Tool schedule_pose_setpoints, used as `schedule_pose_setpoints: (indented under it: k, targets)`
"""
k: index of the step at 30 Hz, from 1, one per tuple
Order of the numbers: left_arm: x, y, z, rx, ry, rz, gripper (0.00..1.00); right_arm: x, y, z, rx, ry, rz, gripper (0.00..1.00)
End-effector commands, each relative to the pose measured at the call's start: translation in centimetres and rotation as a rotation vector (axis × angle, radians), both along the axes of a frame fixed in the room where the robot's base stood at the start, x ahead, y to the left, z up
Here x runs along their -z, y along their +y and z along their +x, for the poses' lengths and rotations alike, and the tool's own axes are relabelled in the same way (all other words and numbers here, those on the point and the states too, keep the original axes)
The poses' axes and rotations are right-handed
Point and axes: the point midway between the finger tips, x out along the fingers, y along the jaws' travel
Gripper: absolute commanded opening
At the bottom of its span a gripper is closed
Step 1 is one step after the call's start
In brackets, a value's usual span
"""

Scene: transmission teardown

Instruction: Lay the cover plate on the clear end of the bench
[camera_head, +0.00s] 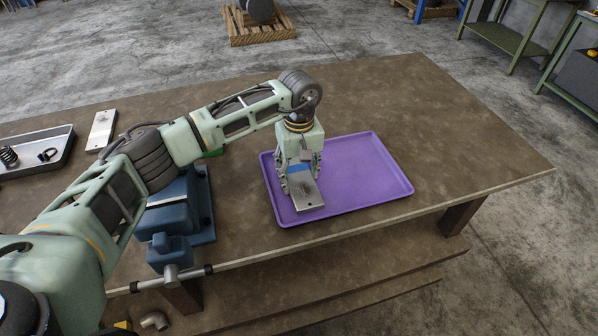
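A flat silver plate with a small hole (309,201), which looks like the cover plate, is at the left part of the purple tray (374,192). My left gripper (300,179) points down over it, with one finger at each long side. The fingers look close to its edges, but I cannot tell whether they grip it or whether the plate rests on the tray floor. The plate's far end is hidden under the gripper. A second pale metal plate (101,130) lies on the bench at the left. My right gripper is not in view.
The brown bench (440,130) is bare to the right of the purple tray and behind it. A blue vise (174,216) stands left of the tray, under my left arm. A grey tray (38,152) with a spring and a small black part is at the far left.

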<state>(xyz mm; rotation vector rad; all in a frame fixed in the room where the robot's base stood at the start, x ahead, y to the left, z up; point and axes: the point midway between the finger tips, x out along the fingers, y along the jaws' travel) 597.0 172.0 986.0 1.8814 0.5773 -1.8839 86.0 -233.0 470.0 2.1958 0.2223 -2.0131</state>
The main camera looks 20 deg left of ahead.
Motion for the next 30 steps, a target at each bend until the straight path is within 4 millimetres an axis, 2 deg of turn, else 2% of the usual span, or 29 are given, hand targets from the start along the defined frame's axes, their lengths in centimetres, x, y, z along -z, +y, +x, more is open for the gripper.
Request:
schedule_pose_setpoints:
  k: [1,8,19,23,30]
  targets:
    - [-0.2,0.0,0.1,0.0,-0.003,-0.001,0.58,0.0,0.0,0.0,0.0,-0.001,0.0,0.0]
    - [-0.1,0.0,0.0,0.0,-0.001,0.0,0.76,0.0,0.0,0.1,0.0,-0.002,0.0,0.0]
    - [-0.4,0.0,0.0,0.0,0.001,0.001,0.76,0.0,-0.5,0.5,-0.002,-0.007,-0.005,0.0]
    - [-2.2,0.0,0.1,0.001,-0.004,0.001,0.76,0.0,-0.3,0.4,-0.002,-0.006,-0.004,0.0]
    - [-7.4,0.0,0.1,0.001,-0.004,0.001,0.76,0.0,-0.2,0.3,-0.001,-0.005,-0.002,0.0]
